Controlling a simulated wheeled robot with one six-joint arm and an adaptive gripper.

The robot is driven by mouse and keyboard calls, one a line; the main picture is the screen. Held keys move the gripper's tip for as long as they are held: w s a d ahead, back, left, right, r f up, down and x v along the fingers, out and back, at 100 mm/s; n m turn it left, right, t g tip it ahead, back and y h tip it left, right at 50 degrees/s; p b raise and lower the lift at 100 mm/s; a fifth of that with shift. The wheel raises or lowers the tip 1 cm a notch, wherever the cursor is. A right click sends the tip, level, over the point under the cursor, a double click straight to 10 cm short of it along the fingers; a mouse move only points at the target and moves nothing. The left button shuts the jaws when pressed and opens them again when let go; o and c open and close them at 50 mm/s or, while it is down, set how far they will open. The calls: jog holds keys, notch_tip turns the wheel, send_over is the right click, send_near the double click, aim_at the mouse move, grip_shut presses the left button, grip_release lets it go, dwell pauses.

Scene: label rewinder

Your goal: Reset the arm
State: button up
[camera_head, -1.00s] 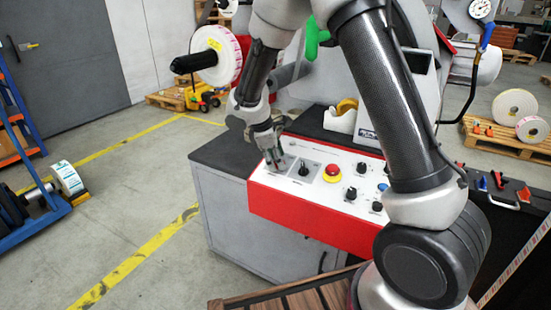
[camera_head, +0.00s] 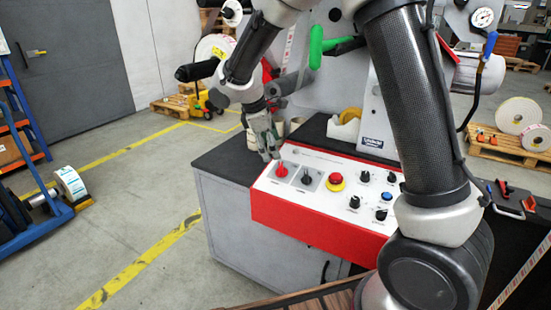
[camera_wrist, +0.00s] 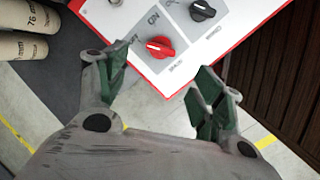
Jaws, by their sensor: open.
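My gripper (camera_head: 268,155) is just above the left end of the control panel (camera_head: 300,233) in the head view. In the wrist view my gripper (camera_wrist: 160,95) is open, its green-padded fingers apart with nothing between them. A red rotary knob (camera_wrist: 160,47) sits on the white panel face, just beyond the fingertips and apart from them. The same red knob shows in the head view (camera_head: 282,170). A black knob (camera_wrist: 202,10) is beside it, and it also shows in the head view (camera_head: 307,178).
A red emergency button (camera_head: 336,179) and several black knobs are further right on the panel. Cardboard cores (camera_wrist: 22,45) stand by the panel on the dark top. A tape dispenser (camera_head: 345,128) is behind it.

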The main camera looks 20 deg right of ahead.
jog(key=v, duration=0.2)
jog(key=shift+s+a+r, duration=0.1)
jog(key=shift+r, duration=0.2)
jog(key=s+d+r+m+t+y, duration=0.1)
jog(key=s+d+r+m, duration=0.2)
jog(key=s, duration=0.6)
jog(key=s+d+r+m+y, duration=0.1)
jog(key=s+d+r+m, duration=0.3)
jog(key=s+d+m, duration=0.3)
jog(key=s+d+r+m+t+y, duration=0.1)
jog(key=s+d+r+m, duration=0.2)
jog(key=s+d, duration=0.6)
jog(key=s+m, duration=0.2)
jog(key=s, duration=0.2)
jog(key=shift+r+t+y, duration=0.3)
jog(key=shift+y, duration=0.1)
jog(key=shift+s, duration=0.15)
